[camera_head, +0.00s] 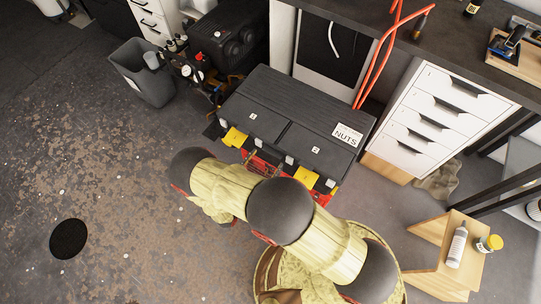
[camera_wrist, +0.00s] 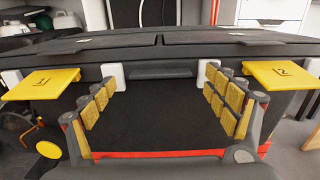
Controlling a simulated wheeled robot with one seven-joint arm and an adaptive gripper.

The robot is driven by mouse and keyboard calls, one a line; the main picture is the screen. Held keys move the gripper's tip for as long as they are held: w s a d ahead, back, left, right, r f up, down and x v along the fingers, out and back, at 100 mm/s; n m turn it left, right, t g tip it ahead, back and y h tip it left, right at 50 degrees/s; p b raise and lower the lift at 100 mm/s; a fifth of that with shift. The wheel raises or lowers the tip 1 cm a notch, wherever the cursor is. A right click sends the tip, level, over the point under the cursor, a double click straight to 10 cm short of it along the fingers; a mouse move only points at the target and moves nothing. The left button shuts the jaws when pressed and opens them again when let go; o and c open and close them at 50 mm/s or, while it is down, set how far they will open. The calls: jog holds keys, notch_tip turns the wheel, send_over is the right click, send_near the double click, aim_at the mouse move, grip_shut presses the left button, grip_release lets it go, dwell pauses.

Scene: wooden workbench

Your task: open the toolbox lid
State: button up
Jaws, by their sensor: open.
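The toolbox (camera_head: 268,130) is black and red, and its lid (camera_head: 285,105) lies closed, with a white label reading NUTS. It also shows in the wrist view as a dark front with the lid's front edge (camera_wrist: 160,40) above. Two yellow latches stick out from its front, the left latch (camera_wrist: 40,83) and the right latch (camera_wrist: 284,75). My gripper (camera_wrist: 160,97) is open and empty, its padded fingers spread in front of the toolbox's front between the latches, below the lid edge. I cannot tell whether the fingertips touch it.
A white drawer cabinet (camera_head: 436,113) stands right of the toolbox and a grey bin (camera_head: 150,82) to its left. A compressor (camera_head: 222,38) is behind left. A wooden stool (camera_head: 428,252) with bottles is at lower right. The floor at left is mostly clear.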

jog(key=shift+x, duration=1.45)
jog(key=shift+c, duration=0.7)
jog(key=c, duration=1.5)
jog(key=shift+c, duration=0.3)
jog(key=shift+r, duration=0.1)
